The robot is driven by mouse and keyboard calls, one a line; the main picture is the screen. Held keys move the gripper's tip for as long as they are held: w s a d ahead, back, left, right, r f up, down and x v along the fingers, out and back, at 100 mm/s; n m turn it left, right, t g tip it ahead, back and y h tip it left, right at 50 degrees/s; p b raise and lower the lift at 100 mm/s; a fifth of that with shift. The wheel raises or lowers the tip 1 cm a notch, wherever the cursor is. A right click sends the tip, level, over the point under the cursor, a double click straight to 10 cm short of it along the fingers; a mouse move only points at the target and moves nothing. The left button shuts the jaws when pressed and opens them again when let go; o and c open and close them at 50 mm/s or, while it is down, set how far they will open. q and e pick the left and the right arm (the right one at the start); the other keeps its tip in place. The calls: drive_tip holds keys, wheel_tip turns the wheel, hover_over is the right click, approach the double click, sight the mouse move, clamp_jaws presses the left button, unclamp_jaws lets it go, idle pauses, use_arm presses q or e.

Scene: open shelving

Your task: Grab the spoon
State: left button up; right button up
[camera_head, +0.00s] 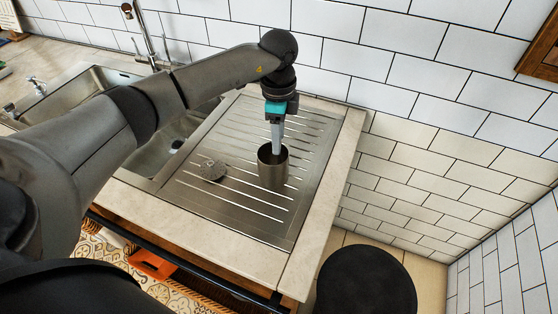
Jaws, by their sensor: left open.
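My left gripper (277,142) points straight down over a dark metal cup (273,172), with its fingertips at or just inside the cup's mouth. The fingers are seen edge-on and their tips are partly hidden by the rim. The cup stands upright on the ribbed steel drainboard (250,217). I cannot make out a spoon; the inside of the cup is mostly hidden. My right gripper is not in view.
A round grey metal piece (212,170) lies on the drainboard left of the cup. Sink basins and a tap (150,45) are at the left. A tiled wall (330,55) stands behind. A black round seat (366,284) is at the lower right.

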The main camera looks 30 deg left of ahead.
use_arm(q)
drive_tip(key=shift+w+f, duration=0.1)
drive_tip(key=shift+f, duration=0.6)
clamp_jaws()
idle(0.9)
